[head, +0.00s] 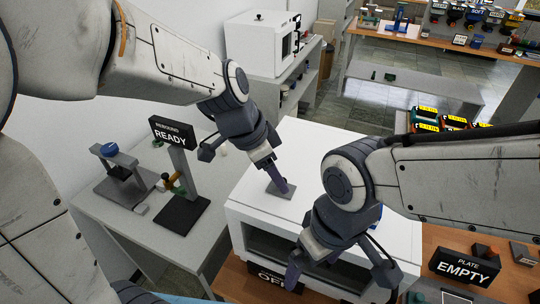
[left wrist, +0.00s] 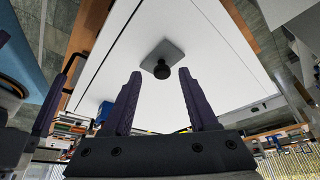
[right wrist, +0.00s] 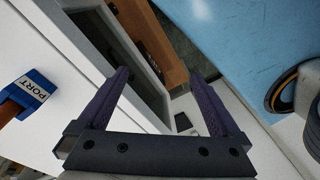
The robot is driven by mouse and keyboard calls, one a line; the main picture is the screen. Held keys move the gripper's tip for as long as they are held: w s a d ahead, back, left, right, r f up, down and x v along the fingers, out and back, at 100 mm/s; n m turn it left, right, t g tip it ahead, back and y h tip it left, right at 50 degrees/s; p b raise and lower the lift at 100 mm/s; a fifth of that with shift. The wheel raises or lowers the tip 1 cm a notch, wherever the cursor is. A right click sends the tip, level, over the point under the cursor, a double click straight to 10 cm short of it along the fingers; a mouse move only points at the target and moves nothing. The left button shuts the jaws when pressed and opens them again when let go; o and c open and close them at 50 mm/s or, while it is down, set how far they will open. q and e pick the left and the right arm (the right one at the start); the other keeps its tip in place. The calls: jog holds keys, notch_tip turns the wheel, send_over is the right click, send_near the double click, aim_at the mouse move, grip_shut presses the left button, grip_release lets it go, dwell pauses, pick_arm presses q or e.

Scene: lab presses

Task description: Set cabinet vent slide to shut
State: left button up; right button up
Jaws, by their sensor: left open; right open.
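The white cabinet (head: 318,160) stands in the middle of the head view, with a dark front window. The vent slide, a small grey plate (head: 283,193), lies on its top. In the left wrist view the plate (left wrist: 164,50) carries a round black knob (left wrist: 162,70). My left gripper (head: 277,172) is open above the cabinet top, with its fingers (left wrist: 159,74) pointing at the knob. The knob appears between the fingertips, and contact is not clear. My right gripper (head: 342,277) is open and empty by the cabinet's front; it also shows in the right wrist view (right wrist: 160,73).
A READY sign (head: 175,140) stands on the grey bench left of the cabinet. An EMPTY plate sign (head: 464,267) is on the wooden table at right. A blue PORT tag (right wrist: 36,86) sits on the cabinet top. A dark sign (head: 272,277) is partly hidden in front.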

pick_arm(q)
jog(key=b+v, duration=0.1)
jog(key=v, duration=0.8)
jog(key=shift+r, duration=0.2)
pick_arm(e)
jog(key=shift+f, duration=0.85)
pick_arm(q)
jog(key=shift+s+a, duration=0.1)
pick_arm(e)
jog(key=shift+a, duration=0.1)
